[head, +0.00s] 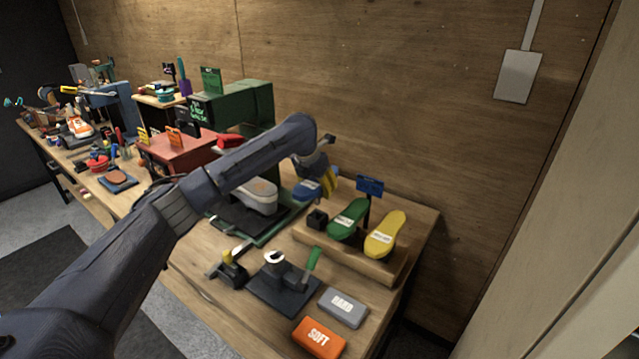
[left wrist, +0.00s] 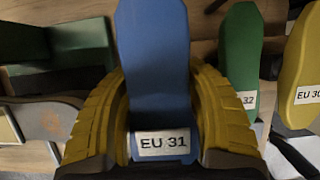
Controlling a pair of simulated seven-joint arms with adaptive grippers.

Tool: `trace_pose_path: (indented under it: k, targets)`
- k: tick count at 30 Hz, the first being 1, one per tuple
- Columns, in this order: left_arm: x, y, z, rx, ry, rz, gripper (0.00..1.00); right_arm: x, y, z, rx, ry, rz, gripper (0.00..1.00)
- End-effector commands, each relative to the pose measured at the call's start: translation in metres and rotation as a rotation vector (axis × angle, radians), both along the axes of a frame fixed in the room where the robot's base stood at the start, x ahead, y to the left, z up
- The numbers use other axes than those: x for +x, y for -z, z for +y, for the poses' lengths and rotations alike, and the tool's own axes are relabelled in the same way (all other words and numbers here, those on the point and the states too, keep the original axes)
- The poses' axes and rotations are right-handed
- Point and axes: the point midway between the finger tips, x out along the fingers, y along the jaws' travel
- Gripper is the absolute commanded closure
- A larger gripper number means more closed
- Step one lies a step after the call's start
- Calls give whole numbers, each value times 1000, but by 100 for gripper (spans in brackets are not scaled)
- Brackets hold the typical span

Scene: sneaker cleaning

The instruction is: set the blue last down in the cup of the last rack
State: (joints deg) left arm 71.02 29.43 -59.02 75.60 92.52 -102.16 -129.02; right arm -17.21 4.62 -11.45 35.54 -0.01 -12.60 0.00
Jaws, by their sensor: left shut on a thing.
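The blue last (head: 306,190), labelled EU 31, is between the yellow fingers of my left gripper (head: 327,182), which is shut on it. In the left wrist view the blue last (left wrist: 155,55) points away from the palm, with a yellow finger on each side. The last rack (head: 372,267) is a wooden block near the table's right end. It bears a green last (head: 348,220) and a yellow last (head: 386,234). A small black cup (head: 317,219) at its left end looks empty. The blue last appears above and behind this cup; the exact gap cannot be told. My right gripper is not in view.
A blue sign (head: 370,186) on a dark post rises behind the rack. A grey shoe-shaped piece (head: 258,197) on a green-edged base stands left of it.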

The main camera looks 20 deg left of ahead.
Motion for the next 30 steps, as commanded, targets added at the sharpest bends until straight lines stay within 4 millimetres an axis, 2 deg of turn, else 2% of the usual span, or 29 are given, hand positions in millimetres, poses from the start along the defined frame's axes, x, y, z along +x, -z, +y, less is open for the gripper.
trace_pose_path:
  k: [12,30]
  targets:
    - [1,24,0,-1,0,-2,85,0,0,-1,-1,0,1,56]
    - [0,30,0,-1,0,-2,85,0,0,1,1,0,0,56]
